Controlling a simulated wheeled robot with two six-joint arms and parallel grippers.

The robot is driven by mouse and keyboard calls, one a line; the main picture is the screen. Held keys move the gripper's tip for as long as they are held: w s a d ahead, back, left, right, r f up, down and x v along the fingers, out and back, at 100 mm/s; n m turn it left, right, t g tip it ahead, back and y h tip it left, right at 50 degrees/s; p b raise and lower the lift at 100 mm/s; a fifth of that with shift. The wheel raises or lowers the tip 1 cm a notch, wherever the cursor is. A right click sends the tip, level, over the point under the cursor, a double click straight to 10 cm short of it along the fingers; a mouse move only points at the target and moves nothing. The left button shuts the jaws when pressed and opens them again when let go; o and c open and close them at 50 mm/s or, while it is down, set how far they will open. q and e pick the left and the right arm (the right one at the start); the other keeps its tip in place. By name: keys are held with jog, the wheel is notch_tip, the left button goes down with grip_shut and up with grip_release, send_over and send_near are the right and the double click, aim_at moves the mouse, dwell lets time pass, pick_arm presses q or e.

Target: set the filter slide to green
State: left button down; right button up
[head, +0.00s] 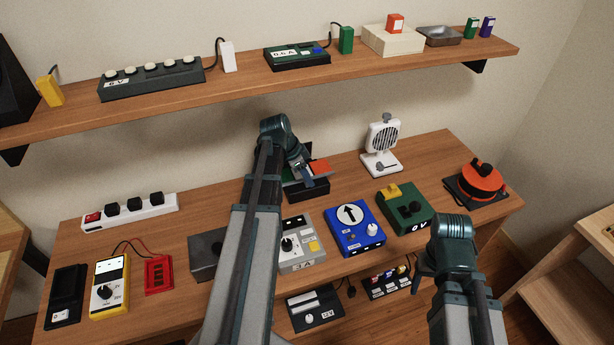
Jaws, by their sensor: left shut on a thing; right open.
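The filter slide looks to be the small red plate (320,167) on a black box (309,193) in the middle of the table. A dark upright panel stands behind it. My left gripper (304,176) is at this box, its fingers shut on part of the slide beside the red plate. My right gripper (422,274) is open and empty above the table's front edge, right of the middle.
A blue dial box (355,228), a grey knob box (301,254) and a green box (406,208) stand in front of the slide box. A white fan (382,140) and a red-orange device (478,183) stand to the right. A wooden shelf (200,93) runs above.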

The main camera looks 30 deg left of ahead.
aim_at(328, 171)
pick_arm(q)
jog(key=w+d, duration=0.4)
jog(key=w, duration=0.1)
jog(key=shift+d, duration=0.1)
jog(key=shift+w+d, duration=0.15)
jog(key=c, duration=0.6)
grip_release()
jog(key=shift+w+d, duration=0.1)
jog(key=shift+o, duration=0.2)
jog(key=shift+r, duration=0.1)
jog(key=p+v, duration=0.7)
jog(key=shift+r, duration=0.15)
